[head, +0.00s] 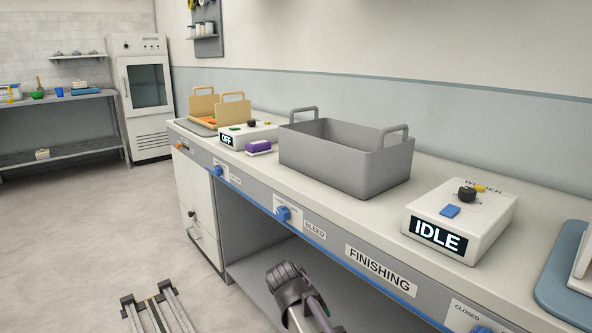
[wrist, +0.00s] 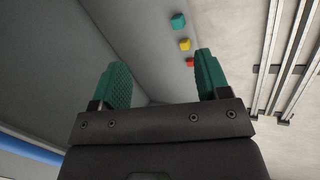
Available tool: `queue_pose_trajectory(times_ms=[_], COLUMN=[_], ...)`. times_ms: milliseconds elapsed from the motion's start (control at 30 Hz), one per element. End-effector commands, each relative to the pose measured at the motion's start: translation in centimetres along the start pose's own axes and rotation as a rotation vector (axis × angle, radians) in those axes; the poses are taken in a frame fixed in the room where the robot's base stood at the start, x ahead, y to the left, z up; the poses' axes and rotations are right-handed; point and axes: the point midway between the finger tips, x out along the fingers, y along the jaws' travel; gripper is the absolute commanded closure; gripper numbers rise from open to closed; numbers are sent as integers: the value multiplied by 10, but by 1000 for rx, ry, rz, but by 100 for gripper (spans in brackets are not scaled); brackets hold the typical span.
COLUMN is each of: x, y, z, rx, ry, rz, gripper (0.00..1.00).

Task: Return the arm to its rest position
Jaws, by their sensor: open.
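My gripper (wrist: 161,82) shows in the wrist view with its two green-padded fingers spread apart and nothing between them. Beyond it are a grey surface and the pale floor. In the head view a dark grey part of my arm (head: 290,283) is low in front of the bench, below the FINISHING label. The fingers cannot be made out in the head view.
The bench (head: 345,215) carries a grey bin (head: 340,160), a box reading IDLE (head: 460,218), a purple block (head: 259,147) and a box reading OFF (head: 240,138). Blue knobs (head: 283,213) stick out of its front. Floor rails (head: 158,312) lie at the lower left. Open floor (head: 90,230) lies left.

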Motion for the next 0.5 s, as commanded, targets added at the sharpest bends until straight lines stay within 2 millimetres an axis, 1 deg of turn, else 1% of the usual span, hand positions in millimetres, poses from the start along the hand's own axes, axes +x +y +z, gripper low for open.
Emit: queue_pose_trajectory(times_ms=[33,67,100,167,200,267,300,333,367,400,467,500], x=[10,14,19,25,28,34,41,47,35,10,-10,-23], y=[5,7,9,14,19,32,46,59,70,77,86,92], z=[40,57,79,111,130,154,165,169,169,167,167,167], rx=[78,125,186,272,321,389,433,466,478,467,464,463], ry=[-17,-25,-36,-48,-52,-61,-70,-77,-80,-78,-77,-77], rz=[-97,-160,-237,-339,-391,-427,-424,-422,-421,-421,-420,-420], gripper=[31,31,31,31,31,31,31,31,31,31,31,31])
